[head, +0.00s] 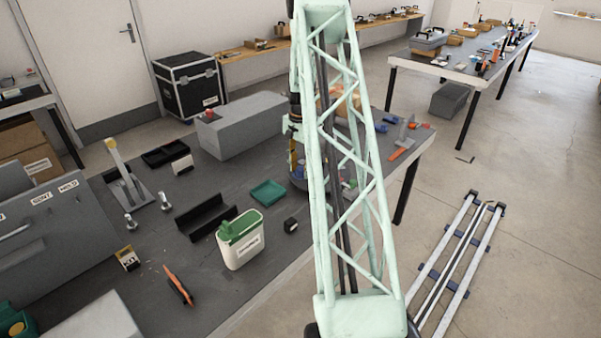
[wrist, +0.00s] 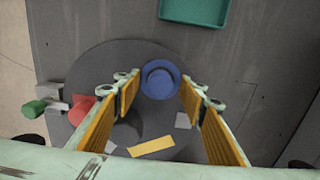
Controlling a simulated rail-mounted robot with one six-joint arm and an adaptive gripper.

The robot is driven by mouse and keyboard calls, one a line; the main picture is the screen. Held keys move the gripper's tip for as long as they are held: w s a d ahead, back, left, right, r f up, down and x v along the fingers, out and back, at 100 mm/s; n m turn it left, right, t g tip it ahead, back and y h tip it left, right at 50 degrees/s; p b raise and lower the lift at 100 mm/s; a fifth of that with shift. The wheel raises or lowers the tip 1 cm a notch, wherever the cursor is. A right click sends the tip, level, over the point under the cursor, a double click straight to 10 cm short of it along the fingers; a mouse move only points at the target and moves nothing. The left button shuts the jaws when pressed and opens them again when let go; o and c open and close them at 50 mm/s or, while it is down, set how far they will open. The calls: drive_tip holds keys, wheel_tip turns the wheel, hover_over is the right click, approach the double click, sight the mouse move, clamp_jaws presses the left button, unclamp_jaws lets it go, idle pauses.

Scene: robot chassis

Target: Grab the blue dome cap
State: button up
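The blue dome cap (wrist: 160,82) lies on a round dark disc (wrist: 105,62) in the wrist view. It shows as a round blue shape with a raised centre. My gripper (wrist: 160,91) is open, with its two yellow-padded fingers to the left and right of the cap. The fingers are apart from it in the picture; the height gap cannot be told. In the head view my green lattice arm hides most of the disc (head: 299,184), and I cannot make out the cap there.
Red (wrist: 82,108), green (wrist: 34,108), grey and yellow (wrist: 152,147) pieces lie around the cap. A teal tray (head: 268,193) sits left of the disc in the head view. A green-topped white container (head: 240,248) and a large grey box (head: 240,130) also stand on the bench.

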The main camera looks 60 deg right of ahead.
sight(300, 168)
drive_tip(key=c, duration=0.8)
drive_tip(key=shift+c, duration=0.2)
drive_tip(key=shift+r, duration=0.15)
drive_tip(key=shift+r+p, duration=0.3)
drive_tip(key=shift+r, duration=1.35)
drive_tip(key=s+a+r, duration=0.1)
drive_tip(key=s+a, duration=0.9)
drive_tip(key=a, duration=0.2)
drive_tip(key=shift+s+r+p, duration=0.2)
drive_tip(key=shift+s+p, duration=0.1)
drive_tip(key=shift+w, duration=0.1)
